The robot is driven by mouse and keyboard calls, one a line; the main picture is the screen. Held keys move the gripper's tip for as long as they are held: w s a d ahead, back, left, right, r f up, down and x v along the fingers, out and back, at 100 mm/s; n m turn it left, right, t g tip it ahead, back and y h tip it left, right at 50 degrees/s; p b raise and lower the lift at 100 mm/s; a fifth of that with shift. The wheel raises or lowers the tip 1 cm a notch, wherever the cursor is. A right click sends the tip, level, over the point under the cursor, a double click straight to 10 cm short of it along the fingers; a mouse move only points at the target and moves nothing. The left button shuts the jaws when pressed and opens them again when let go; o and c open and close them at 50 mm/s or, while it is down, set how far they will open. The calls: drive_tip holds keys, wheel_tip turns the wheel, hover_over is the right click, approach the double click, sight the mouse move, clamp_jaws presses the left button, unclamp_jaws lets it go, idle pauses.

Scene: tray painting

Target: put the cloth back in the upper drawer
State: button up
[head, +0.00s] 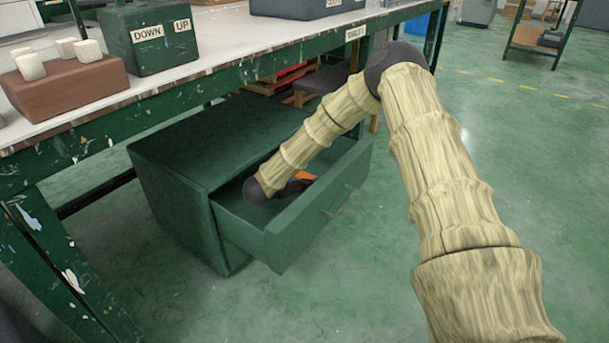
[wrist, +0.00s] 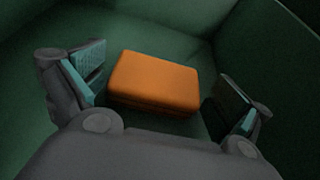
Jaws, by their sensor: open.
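The upper drawer (head: 300,228) of a green cabinet under the workbench is pulled open. An orange folded cloth (wrist: 155,82) lies on the drawer floor in the wrist view; a bit of its orange also shows in the head view (head: 304,176). My gripper (wrist: 165,95) is open inside the drawer, with one finger on each side of the cloth and a gap between each finger and the cloth. In the head view my arm reaches down into the drawer and hides most of the gripper and the cloth.
The green cabinet (head: 185,195) stands on the floor beneath the workbench (head: 200,85). On the bench are a brown block with white pieces (head: 70,80) and a green box labelled DOWN and UP (head: 150,48). The floor right of the drawer is clear.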

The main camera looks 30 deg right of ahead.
drive_tip(key=shift+p+v, duration=0.95)
drive_tip(key=shift+v, duration=1.65)
